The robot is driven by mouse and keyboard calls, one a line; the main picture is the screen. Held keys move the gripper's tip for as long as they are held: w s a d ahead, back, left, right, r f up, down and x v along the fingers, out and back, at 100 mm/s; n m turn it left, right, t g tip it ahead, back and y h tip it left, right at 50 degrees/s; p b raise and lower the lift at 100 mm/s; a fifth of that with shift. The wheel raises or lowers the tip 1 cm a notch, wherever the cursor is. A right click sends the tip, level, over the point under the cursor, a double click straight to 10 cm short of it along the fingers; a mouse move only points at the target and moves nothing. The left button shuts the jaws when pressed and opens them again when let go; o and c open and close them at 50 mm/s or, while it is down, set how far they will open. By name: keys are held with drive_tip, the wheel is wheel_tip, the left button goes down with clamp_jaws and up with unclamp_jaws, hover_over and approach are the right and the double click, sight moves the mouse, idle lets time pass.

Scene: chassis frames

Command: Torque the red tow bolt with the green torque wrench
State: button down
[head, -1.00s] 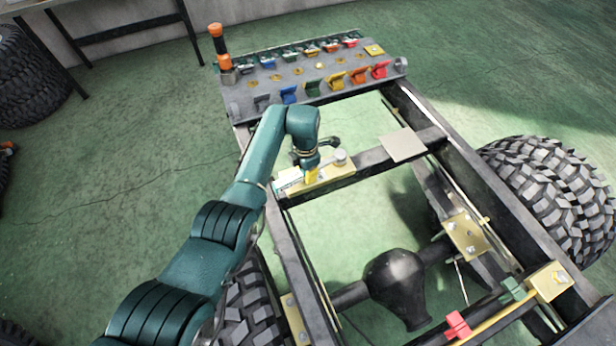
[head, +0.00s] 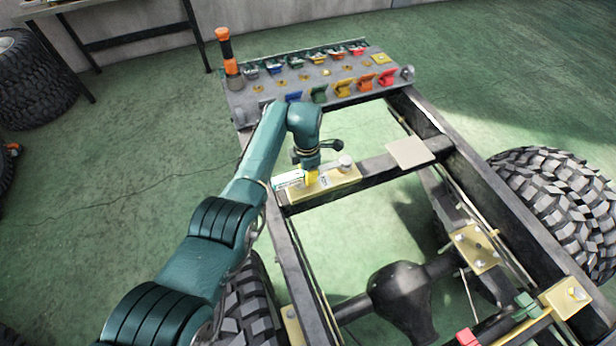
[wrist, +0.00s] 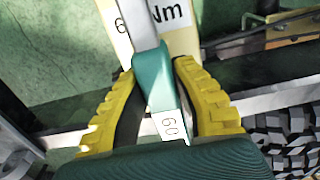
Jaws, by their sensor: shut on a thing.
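In the wrist view my yellow-fingered gripper (wrist: 160,115) is shut on the green handle of the torque wrench (wrist: 153,75), which bears a white "60" label. Its grey shaft runs up out of that picture, over a pale yellow plate with "Nm" lettering. In the head view my gripper (head: 311,178) points down, close over a brass plate (head: 340,184) on the frame's cross-member. The wrench is mostly hidden there. A silver round head (head: 345,162) shows at the plate's far edge. A red piece (head: 467,338) lies at the bottom edge; I cannot tell whether it is the tow bolt.
A grey rack (head: 310,85) with coloured clips and an upright orange-black tool (head: 227,55) stands at the far end. A pale square plate (head: 410,152) is right of my gripper. Frame rails, a black axle housing (head: 402,300) and tyres (head: 555,205) surround the work area.

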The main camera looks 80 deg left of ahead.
drive_tip(key=shift+a+r+m+b, duration=0.1)
drive_tip(key=shift+a+m+b, duration=1.1)
drive_tip(key=shift+b, duration=1.45)
drive_tip(key=shift+d+r+n+p, duration=0.2)
drive_tip(key=shift+r+n+p, duration=0.1)
drive_tip(key=shift+p, duration=0.65)
drive_tip(key=shift+d+n+p, duration=0.3)
drive_tip(key=shift+d+p, duration=0.05)
drive_tip(key=shift+p, duration=0.55)
drive_tip(key=d+n+p, duration=0.1)
drive_tip(key=p, duration=0.2)
drive_tip(key=shift+d, duration=0.2)
drive_tip(key=shift+d+f+n+p, duration=0.2)
drive_tip(key=shift+f+n+p, duration=0.1)
drive_tip(key=shift+n+p, duration=0.1)
